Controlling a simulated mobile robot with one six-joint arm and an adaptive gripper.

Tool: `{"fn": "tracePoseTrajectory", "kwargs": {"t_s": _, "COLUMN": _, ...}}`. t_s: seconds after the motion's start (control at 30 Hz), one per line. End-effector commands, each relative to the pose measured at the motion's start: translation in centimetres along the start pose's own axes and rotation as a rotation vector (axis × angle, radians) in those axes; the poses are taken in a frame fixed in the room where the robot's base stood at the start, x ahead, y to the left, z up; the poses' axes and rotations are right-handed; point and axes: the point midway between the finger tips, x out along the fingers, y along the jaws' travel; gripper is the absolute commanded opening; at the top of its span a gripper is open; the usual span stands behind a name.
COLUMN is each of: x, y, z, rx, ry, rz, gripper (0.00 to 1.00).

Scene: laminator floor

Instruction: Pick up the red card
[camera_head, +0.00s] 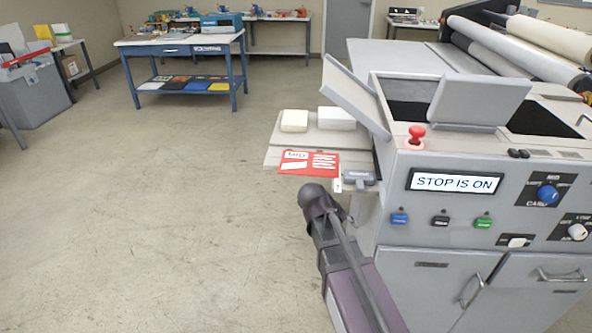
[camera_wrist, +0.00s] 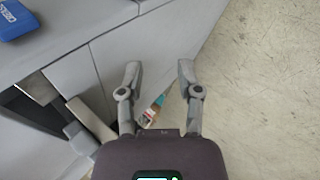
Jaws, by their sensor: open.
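The red card (camera_head: 309,163) with white print lies flat on the grey side shelf (camera_head: 272,154) at the left end of the machine, in the head view. Its front right edge is close to a small grey tool or fitting. My gripper (camera_wrist: 160,69) shows in the wrist view with its two fingers spread apart and nothing held between the tips. Below it are the machine's grey front panels and the floor. The red card is not visible in the wrist view. In the head view my arm is in front of the shelf, and the gripper cannot be made out.
Two pale blocks (camera_head: 294,121) (camera_head: 337,118) sit behind the card. A blue workbench (camera_head: 185,45) stands at the back. The floor at left is clear.

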Motion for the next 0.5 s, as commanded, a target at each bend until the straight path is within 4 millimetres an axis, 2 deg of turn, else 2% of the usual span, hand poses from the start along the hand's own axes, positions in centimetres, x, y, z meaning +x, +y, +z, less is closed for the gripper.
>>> {"fn": "tracePoseTrajectory", "kwargs": {"t_s": 0.03, "x": -0.2, "y": -1.1, "z": -1.7, "rx": -0.026, "ry": 0.022, "rz": 0.057, "gripper": 0.46}}
{"fn": "tracePoseTrajectory", "kwargs": {"t_s": 0.27, "x": -4.3, "y": -4.0, "z": -6.9, "rx": -0.117, "ry": 0.127, "rz": 0.337, "gripper": 0.46}}
{"fn": "tracePoseTrajectory", "kwargs": {"t_s": 0.5, "x": -10.6, "y": -8.4, "z": -11.6, "rx": -0.185, "ry": 0.261, "rz": 0.621, "gripper": 0.46}}
